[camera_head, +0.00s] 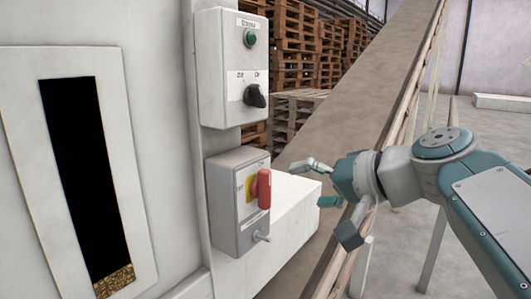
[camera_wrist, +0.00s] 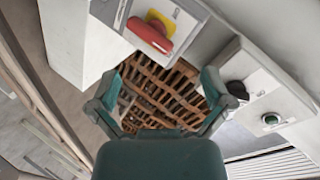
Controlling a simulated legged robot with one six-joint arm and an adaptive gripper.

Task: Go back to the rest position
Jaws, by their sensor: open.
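My gripper (camera_head: 318,183) is open and empty in the head view, to the right of the lower control box (camera_head: 231,215) and apart from it. The lower box has a red rotary handle (camera_head: 264,189) on a yellow plate, and a small metal lever (camera_head: 261,237) at its bottom. In the wrist view, the two fingers of my gripper (camera_wrist: 158,95) are spread with nothing between them. The red handle (camera_wrist: 150,36) shows beyond them at the top. The upper box has a green button (camera_head: 250,38) and a black selector knob (camera_head: 255,96).
A white machine panel (camera_head: 22,180) with a dark window (camera_head: 85,170) showing pellets at its bottom fills the left. A sloping conveyor (camera_head: 350,100) runs behind my gripper. Stacked wooden pallets (camera_head: 292,45) stand at the back.

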